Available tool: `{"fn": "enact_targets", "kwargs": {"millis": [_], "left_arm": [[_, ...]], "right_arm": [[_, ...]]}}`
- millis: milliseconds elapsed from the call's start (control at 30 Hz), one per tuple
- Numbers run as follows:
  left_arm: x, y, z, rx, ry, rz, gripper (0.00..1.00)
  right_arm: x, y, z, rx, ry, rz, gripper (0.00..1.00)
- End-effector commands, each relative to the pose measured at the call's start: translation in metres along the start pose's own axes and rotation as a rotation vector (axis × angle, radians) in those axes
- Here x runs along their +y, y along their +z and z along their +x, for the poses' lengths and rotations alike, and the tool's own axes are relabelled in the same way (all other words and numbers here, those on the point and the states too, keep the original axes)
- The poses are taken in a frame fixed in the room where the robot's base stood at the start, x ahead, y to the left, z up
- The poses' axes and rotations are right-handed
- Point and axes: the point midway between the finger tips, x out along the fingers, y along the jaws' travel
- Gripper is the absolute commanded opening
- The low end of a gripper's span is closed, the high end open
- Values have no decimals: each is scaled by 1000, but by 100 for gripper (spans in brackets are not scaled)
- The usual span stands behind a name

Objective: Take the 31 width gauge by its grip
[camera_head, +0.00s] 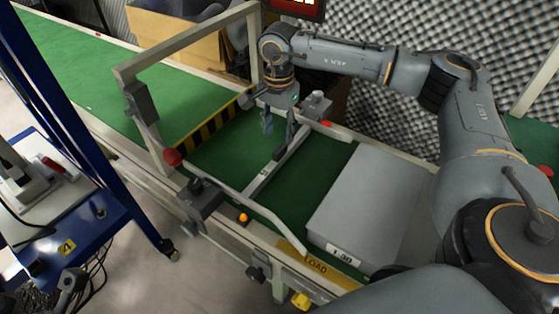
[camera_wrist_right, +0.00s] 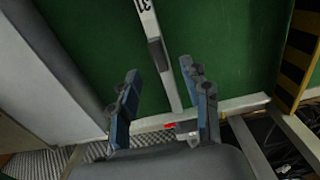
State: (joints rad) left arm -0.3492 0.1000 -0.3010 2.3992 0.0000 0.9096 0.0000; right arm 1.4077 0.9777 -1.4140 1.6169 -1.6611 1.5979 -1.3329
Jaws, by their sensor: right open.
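The width gauge (camera_head: 264,177) is a pale flat bar lying across the green belt, with a dark grip (camera_head: 281,151) along part of it. In the right wrist view the gauge (camera_wrist_right: 147,22) shows the number 31, and its dark grip (camera_wrist_right: 158,55) lies between the fingertips in the picture. My right gripper (camera_head: 279,127) is open and empty, above the belt near the grip. Its two blue-grey fingers also show in the right wrist view (camera_wrist_right: 160,73), on either side of the bar. Contact is not visible. My left gripper is not in view.
A pale frame (camera_head: 185,45) with a red-knobbed lever (camera_head: 172,157) spans the belt at left. A blue cart (camera_head: 95,205) stands at the far left.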

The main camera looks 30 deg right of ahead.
Motion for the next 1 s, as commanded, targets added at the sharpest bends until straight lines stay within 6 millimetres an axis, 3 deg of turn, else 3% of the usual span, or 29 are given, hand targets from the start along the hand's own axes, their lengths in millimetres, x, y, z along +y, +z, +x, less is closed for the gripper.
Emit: {"fn": "enact_targets", "kwargs": {"millis": [100, 367, 567, 633, 933, 1000], "left_arm": [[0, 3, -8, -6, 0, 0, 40], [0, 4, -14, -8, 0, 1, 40], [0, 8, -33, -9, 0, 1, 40], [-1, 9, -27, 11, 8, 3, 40], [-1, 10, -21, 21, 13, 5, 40], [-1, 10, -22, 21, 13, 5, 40]], "right_arm": [[0, 0, 20, 0, 0, 1, 47], [0, 0, 34, 0, -1, 1, 47], [3, -2, 65, 0, 0, 1, 47], [3, -1, 74, -1, 0, 1, 47], [2, -1, 78, -1, -2, 1, 47], [2, -1, 78, -1, -2, 1, 33]]}}
